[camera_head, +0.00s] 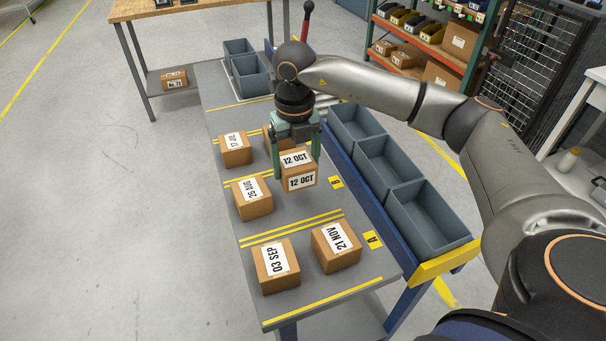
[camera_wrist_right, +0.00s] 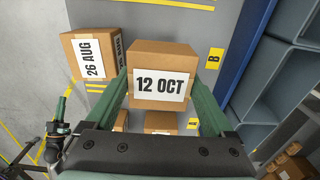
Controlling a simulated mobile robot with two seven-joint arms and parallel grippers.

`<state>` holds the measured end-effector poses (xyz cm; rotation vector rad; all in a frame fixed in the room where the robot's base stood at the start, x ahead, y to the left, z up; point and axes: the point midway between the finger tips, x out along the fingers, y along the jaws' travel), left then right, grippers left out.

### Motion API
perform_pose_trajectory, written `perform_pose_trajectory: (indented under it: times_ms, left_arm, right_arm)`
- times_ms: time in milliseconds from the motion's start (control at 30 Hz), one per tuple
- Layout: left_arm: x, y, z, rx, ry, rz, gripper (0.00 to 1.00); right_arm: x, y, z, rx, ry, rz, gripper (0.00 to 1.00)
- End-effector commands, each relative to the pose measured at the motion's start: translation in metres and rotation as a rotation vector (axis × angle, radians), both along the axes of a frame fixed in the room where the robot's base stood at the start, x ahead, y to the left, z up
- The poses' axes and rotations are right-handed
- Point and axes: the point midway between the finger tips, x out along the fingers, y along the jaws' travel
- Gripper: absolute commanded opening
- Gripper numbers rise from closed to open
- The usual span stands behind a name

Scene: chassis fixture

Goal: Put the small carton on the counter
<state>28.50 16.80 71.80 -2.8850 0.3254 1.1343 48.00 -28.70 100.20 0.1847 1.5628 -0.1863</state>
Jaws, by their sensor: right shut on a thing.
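My right gripper (camera_head: 297,160) is shut on a small brown carton marked 12 OCT (camera_head: 301,182), with a finger on each side of it. The wrist view shows the same carton (camera_wrist_right: 161,75) between the green fingers (camera_wrist_right: 162,95). It is over the grey counter (camera_head: 225,92) near the yellow B label; I cannot tell whether its base touches the surface. Cartons marked 26 AUG (camera_head: 252,198), 03 SEP (camera_head: 276,265), 21 NOV (camera_head: 336,247) and one (camera_head: 235,149) further back stand on the counter. Another carton behind my gripper is partly hidden. My left gripper is not in view.
Grey open bins (camera_head: 425,215) line the counter's right side behind a blue rail. Yellow stripes cross the counter, with bare surface between the 12 OCT carton and the front pair. A shelf rack (camera_head: 440,50) stands at the back right.

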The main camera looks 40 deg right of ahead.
Motion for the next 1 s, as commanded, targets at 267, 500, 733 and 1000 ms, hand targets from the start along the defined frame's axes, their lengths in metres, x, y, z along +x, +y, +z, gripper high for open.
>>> perform_pose_trajectory:
  times_ms: [267,500,733,1000]
  left_arm:
    - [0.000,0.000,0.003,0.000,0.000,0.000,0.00]
    - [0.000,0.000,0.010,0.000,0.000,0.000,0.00]
    - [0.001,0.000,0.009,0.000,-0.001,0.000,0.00]
    - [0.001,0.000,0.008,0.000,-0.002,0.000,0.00]
  right_arm:
    - [-0.004,-0.019,-0.021,-0.001,0.002,-0.002,0.10]
    - [-0.003,-0.016,-0.049,0.001,0.000,0.000,0.10]
    - [-0.003,-0.016,-0.050,0.001,-0.001,0.000,0.10]
    - [-0.003,-0.016,-0.053,0.000,0.001,0.000,1.00]
